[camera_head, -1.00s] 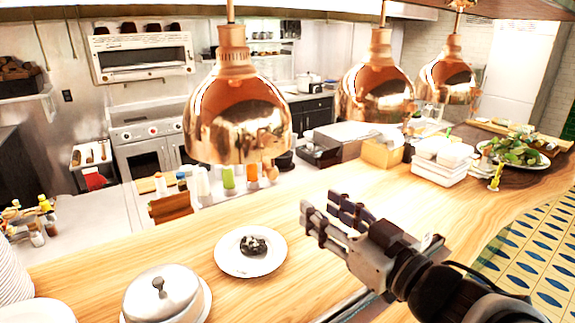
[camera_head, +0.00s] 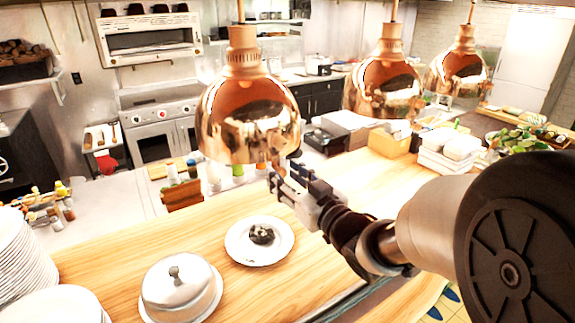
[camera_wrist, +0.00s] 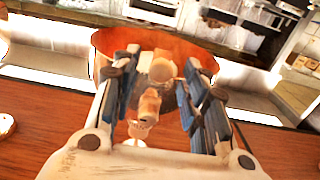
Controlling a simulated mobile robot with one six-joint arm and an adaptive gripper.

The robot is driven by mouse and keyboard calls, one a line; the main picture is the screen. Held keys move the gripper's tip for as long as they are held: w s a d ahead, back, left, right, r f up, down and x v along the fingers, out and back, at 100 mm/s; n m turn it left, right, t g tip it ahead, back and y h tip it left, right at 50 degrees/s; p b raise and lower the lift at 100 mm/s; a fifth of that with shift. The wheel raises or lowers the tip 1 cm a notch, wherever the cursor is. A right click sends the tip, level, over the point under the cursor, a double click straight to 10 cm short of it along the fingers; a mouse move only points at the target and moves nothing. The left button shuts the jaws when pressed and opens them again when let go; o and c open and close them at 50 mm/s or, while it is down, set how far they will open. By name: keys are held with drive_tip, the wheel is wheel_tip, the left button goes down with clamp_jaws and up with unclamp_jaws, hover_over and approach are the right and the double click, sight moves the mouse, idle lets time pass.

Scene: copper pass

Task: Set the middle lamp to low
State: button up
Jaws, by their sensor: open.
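Three copper dome lamps hang in a row over the wooden counter: the nearest lamp (camera_head: 248,120), the middle lamp (camera_head: 383,88) and the far lamp (camera_head: 458,72). My gripper (camera_head: 284,174) is open and empty. In the head view it shows at the lower right rim of the nearest lamp, left of and below the middle lamp. In the wrist view, a lamp's orange underside (camera_wrist: 110,42) lies ahead of my open gripper (camera_wrist: 160,78). A pale bulb and small fittings show between the fingers. I cannot tell if the fingers touch anything.
A white plate (camera_head: 239,250) with dark food and a domed cloche (camera_head: 178,284) stand on the counter (camera_head: 110,257). A plate stack (camera_head: 22,255) is at left. White containers (camera_head: 448,150) and a green salad are at right. The counter behind the plate is mostly clear.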

drive_tip(key=shift+w+a, duration=0.3)
drive_tip(key=shift+w, duration=0.1)
clamp_jaws()
idle(0.4)
